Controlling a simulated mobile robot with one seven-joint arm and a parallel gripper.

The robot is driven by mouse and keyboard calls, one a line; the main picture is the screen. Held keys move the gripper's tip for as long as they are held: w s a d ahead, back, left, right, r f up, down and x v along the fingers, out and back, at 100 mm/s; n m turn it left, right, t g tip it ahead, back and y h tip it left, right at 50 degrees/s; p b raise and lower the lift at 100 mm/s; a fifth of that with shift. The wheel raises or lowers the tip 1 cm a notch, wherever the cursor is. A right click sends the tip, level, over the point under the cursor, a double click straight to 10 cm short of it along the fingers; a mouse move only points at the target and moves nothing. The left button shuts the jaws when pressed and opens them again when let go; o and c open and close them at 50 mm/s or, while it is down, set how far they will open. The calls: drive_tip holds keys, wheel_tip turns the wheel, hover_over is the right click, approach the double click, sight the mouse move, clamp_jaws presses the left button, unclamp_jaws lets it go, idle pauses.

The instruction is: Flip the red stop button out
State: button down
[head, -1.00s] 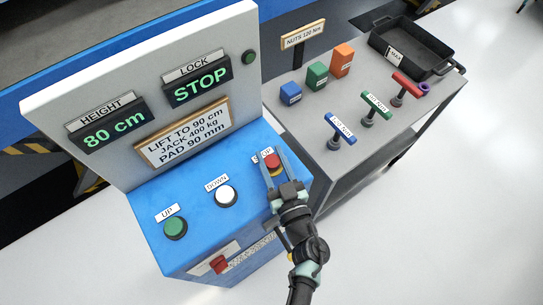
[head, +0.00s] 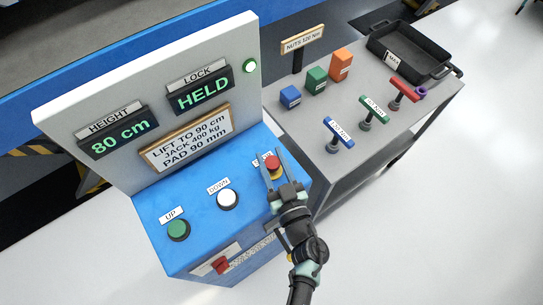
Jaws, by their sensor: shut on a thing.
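The red stop button (head: 272,163) sits on a yellow base at the right end of the blue console (head: 250,203). Its label is partly hidden by my gripper. My gripper (head: 272,168) reaches in from the lower right, with one finger on each side of the red button, shut on it. The height display (head: 119,141) reads 80 cm.
The green UP button (head: 178,229) and white DOWN button (head: 228,198) are to the left on the console. A red part (head: 219,265) is on the console's front. A grey cart (head: 385,145) at right bears coloured blocks, T-handles and a black tray (head: 410,52).

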drive_tip(key=shift+w+r, duration=0.1)
drive_tip(key=shift+r, duration=0.15)
drive_tip(key=c, duration=0.7)
unclamp_jaws()
drive_tip(key=shift+o, duration=1.4)
drive_tip(key=b+v, duration=0.1)
drive_tip(key=v, duration=1.2)
drive_tip(key=shift+b, duration=0.35)
